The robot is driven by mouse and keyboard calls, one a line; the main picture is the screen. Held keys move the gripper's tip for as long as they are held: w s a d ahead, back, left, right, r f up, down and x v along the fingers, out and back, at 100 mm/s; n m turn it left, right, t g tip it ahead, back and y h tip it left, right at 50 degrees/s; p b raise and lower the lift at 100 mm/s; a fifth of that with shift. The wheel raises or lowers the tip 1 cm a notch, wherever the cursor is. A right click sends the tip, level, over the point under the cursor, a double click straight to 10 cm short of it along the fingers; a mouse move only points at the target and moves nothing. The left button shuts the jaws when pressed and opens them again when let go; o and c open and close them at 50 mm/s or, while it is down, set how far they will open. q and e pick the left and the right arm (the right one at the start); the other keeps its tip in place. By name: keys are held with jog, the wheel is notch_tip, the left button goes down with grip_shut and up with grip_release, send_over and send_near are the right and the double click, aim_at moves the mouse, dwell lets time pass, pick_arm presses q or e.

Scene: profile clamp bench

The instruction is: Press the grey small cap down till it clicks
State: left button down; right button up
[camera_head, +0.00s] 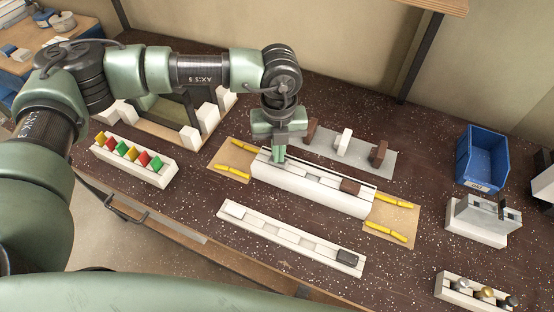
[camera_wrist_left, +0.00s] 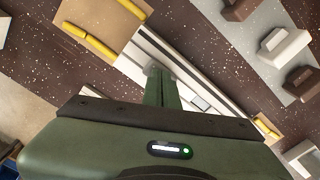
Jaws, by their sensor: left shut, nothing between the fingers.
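My left gripper (camera_head: 278,160) is shut and empty, pointing down at the left part of the white profile (camera_head: 308,191). Its fingertips (camera_wrist_left: 157,70) are over the profile's channel in the left wrist view; whether they touch anything there I cannot tell. A small pale rectangular piece (camera_wrist_left: 200,102) shows in the channel beside the fingers. A brown cap (camera_head: 351,187) sits at the profile's right part. A dark grey cap (camera_head: 347,257) lies in the front white tray (camera_head: 290,239). My right gripper is not in view.
A grey mat (camera_head: 327,148) behind the profile bears brown and white blocks. Yellow pieces (camera_head: 385,231) lie at both profile ends. A rack of coloured tabs (camera_head: 135,162) stands left, a blue bin (camera_head: 482,160) and a grey fixture (camera_head: 480,220) right.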

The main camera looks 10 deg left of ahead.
pick_arm(q)
jog(key=shift+r+p, duration=1.4)
jog(key=shift+r, duration=2.1)
